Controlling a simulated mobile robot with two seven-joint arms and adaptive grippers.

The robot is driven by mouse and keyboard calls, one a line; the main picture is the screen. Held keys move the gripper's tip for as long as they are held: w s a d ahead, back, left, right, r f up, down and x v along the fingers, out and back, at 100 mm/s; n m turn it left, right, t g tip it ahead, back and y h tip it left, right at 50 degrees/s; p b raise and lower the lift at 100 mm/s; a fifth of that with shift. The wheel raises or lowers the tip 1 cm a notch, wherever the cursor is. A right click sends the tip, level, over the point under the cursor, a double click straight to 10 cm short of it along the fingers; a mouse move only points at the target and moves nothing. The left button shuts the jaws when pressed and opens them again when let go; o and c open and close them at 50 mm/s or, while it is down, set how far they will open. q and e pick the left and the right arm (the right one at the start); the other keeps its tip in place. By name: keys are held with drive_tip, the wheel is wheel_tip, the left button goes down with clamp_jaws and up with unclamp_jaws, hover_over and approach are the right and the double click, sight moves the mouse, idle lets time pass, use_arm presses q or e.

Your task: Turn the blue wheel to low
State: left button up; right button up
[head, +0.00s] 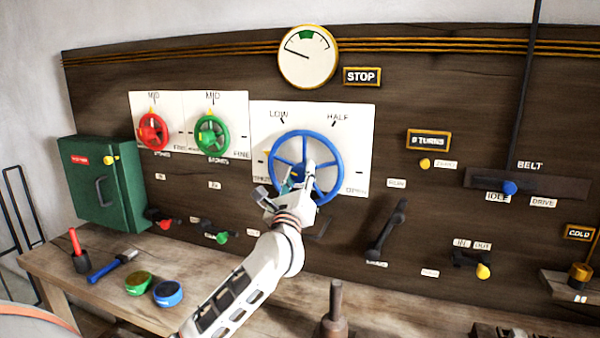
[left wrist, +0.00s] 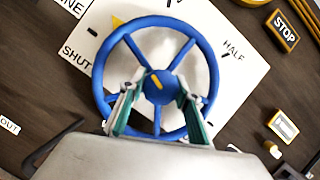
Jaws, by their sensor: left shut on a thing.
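The blue wheel (head: 333,152) has several spokes and sits on a white panel (head: 362,120) with LOW at the upper left, HALF at the upper right, and SHUT and OPEN lower down. In the left wrist view the wheel (left wrist: 203,45) fills the middle. A yellow pointer (left wrist: 117,22) shows at its rim, between the SHUT and LOW sides. The hub carries a yellow mark. My left gripper (head: 288,180) is at the wheel's middle. In the wrist view its teal-padded fingers (left wrist: 158,98) lie on either side of the hub, shut on the wheel. My right gripper is out of view.
Red (head: 153,132) and green (head: 212,135) wheels are to the left, beside a green box (head: 101,185). A black lever (head: 388,228) is at the right. Below is a wooden bench (head: 60,262) with tools and tins. A gauge (head: 307,57) hangs above.

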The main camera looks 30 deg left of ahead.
use_arm(q)
drive_tip(key=m+h+p, duration=0.1)
drive_tip(key=m, duration=0.1)
drive_tip(key=m+t, duration=0.1)
drive_tip(key=m, duration=0.1)
drive_tip(key=shift+r+h+p, duration=0.15)
drive_tip(key=shift+h+p, duration=0.2)
drive_tip(key=shift+h, duration=0.05)
drive_tip(key=m+h+p, duration=0.1)
drive_tip(key=m, duration=0.1)
drive_tip(key=m+h+p, duration=0.1)
drive_tip(key=m, duration=0.1)
drive_tip(key=shift+m+t+h+p, duration=0.3)
drive_tip(key=shift+m, duration=0.6)
drive_tip(key=shift+m+h+p, duration=0.5)
drive_tip(key=shift+m+h, duration=0.1)
drive_tip(key=shift+m, duration=0.4)
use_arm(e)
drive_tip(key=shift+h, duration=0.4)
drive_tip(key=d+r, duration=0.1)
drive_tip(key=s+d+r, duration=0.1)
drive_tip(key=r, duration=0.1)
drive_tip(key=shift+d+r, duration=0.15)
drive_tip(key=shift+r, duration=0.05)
use_arm(q)
drive_tip(key=shift+f, duration=0.2)
drive_tip(key=o, duration=1.1)
